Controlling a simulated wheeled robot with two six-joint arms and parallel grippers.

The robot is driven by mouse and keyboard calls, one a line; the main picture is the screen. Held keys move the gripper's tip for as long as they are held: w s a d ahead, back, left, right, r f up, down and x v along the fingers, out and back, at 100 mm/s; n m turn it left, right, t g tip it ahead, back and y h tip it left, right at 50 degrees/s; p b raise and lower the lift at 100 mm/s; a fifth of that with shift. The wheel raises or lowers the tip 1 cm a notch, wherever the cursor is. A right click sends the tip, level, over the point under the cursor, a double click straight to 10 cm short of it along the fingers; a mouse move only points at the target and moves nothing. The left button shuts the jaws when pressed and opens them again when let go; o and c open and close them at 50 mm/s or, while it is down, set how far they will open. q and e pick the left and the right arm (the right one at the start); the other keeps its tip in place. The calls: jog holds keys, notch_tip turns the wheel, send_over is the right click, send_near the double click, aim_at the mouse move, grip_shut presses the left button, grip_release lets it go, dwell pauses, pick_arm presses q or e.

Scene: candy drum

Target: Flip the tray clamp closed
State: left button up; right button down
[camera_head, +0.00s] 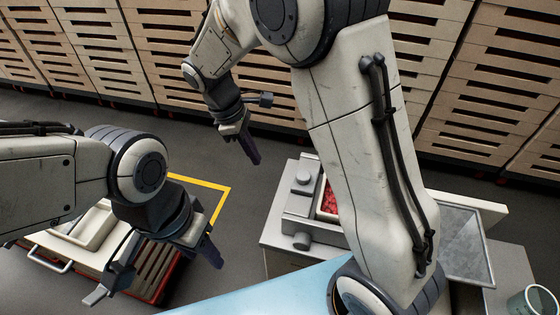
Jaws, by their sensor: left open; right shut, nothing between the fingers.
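A grey machine bench (276,232) stands right of centre, partly hidden behind my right arm. On it is a small tray (319,208) holding red candy, its right part covered by my arm. A grey metal fixture (297,205) with round knobs at both ends runs along the tray's left side; I cannot tell whether this is the tray clamp or how it stands. My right gripper (254,160) is shut and empty, above and left of the fixture, apart from it. My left gripper (155,280) is open and empty at lower left, in front of a crate.
A dark red slatted crate (160,268) with a pale tray (90,228) is at lower left, beside a yellow floor line (215,187). A grey metal pan (462,240) and a cup (533,301) are at right. Slatted crates line the back. Open floor lies between.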

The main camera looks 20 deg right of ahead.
aim_at(305, 180)
jog(key=shift+n+h, duration=0.4)
jog(key=shift+n, duration=0.1)
jog(key=w, duration=0.1)
jog(key=w+d+f, duration=0.2)
jog(key=w, duration=0.1)
jog(key=shift+f, duration=0.1)
jog(key=s+d+f+p, duration=0.2)
jog(key=d+f, duration=0.5)
jog(key=f, duration=0.2)
jog(key=shift+s+p, duration=0.3)
jog(key=shift+s, duration=0.1)
jog(key=shift+f, duration=0.1)
